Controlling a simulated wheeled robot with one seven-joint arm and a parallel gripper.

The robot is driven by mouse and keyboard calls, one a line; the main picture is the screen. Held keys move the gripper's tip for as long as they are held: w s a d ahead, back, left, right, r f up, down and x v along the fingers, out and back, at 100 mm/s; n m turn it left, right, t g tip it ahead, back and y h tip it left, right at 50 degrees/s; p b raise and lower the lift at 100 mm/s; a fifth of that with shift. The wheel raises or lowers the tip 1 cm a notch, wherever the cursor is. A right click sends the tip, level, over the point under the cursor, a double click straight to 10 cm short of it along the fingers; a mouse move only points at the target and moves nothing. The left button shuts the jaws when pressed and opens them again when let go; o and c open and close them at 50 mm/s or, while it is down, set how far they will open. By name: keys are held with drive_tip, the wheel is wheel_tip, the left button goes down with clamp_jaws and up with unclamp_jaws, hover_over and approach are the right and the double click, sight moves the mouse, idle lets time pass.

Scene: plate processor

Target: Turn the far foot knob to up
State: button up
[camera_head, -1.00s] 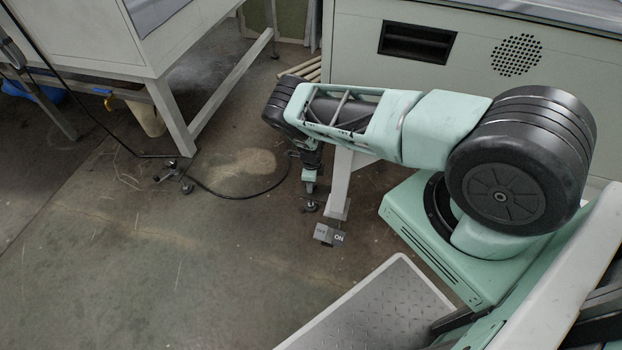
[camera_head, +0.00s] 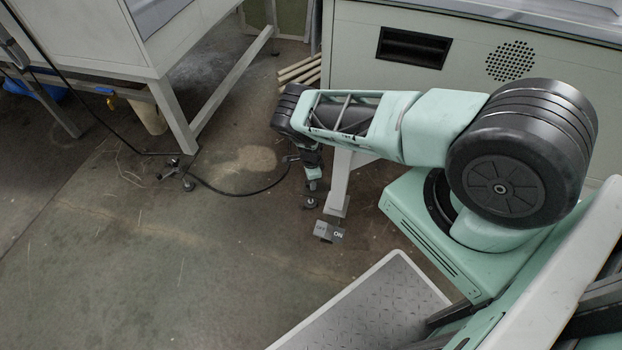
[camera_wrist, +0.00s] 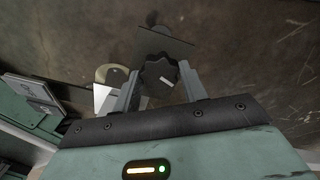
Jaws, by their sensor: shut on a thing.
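The far foot knob (camera_wrist: 158,72) is a dark, lobed knob with a short white mark on its face, seen close up in the wrist view. My gripper (camera_wrist: 160,79) has one finger on each side of it and is shut on it. The white mark slants toward the lower right of the knob face. In the head view my gripper (camera_head: 313,180) points down by the machine's leg, just above a round foot (camera_head: 310,202). The knob itself is too small and hidden to make out there.
A grey OFF/ON pedal block (camera_head: 328,231) lies on the floor in front of the machine leg (camera_head: 338,187). A black cable (camera_head: 235,195) runs along the floor to the left. A table leg (camera_head: 174,115) stands farther left. Open floor lies between.

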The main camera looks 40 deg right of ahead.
drive_tip(key=o, duration=1)
drive_tip(key=shift+c, duration=0.2)
wheel_tip(320, 180, up, 17)
drive_tip(key=p, duration=0.6)
drive_tip(key=shift+r, duration=0.2)
